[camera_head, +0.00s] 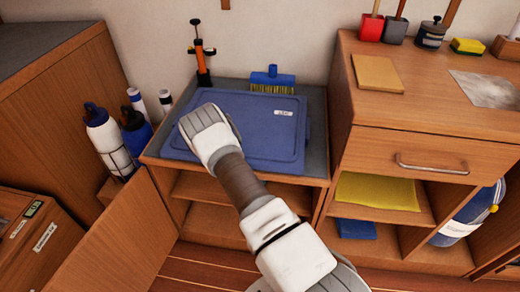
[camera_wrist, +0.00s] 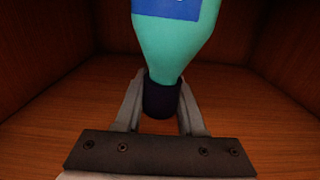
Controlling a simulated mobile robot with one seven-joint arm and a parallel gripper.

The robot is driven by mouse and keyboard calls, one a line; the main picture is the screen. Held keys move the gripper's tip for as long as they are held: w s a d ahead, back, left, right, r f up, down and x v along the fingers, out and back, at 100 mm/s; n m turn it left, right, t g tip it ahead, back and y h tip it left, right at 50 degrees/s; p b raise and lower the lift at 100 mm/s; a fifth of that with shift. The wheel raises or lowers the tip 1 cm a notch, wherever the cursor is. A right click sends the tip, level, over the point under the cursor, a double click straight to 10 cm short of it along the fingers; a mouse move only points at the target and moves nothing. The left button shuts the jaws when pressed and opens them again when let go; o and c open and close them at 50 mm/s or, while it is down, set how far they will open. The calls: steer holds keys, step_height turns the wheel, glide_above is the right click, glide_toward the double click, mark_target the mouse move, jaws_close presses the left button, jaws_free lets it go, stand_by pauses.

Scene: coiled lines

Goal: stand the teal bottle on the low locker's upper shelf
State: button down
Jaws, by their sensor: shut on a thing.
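The teal bottle (camera_wrist: 172,47), with a blue label and a dark cap, shows in the wrist view. Its cap end points toward my gripper (camera_wrist: 162,110), whose two fingers are shut on the cap and neck. The bottle's far end is cut off by the top of the picture, so I cannot tell what it touches or how upright it is. Wooden walls and a wooden surface surround it. In the head view, the low locker (camera_head: 317,170) stands in the middle with open shelves, including an upper shelf (camera_head: 205,188). My gripper and the bottle are hidden there; my arm crosses the locker's front.
A blue lid (camera_head: 262,140), a blue brush (camera_head: 272,80) and an orange-black pump (camera_head: 202,65) are on the locker top. An open wooden door (camera_head: 120,245) stands at left. Bottles (camera_head: 108,140) stand behind it. A drawer cabinet (camera_head: 415,150) closes off the right.

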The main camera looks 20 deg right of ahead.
steer(key=c, duration=0.5)
jaws_free()
steer(key=p+v, duration=0.3)
steer(key=v, duration=0.9)
steer(key=shift+r+p, duration=0.15)
steer(key=shift+p, duration=0.25)
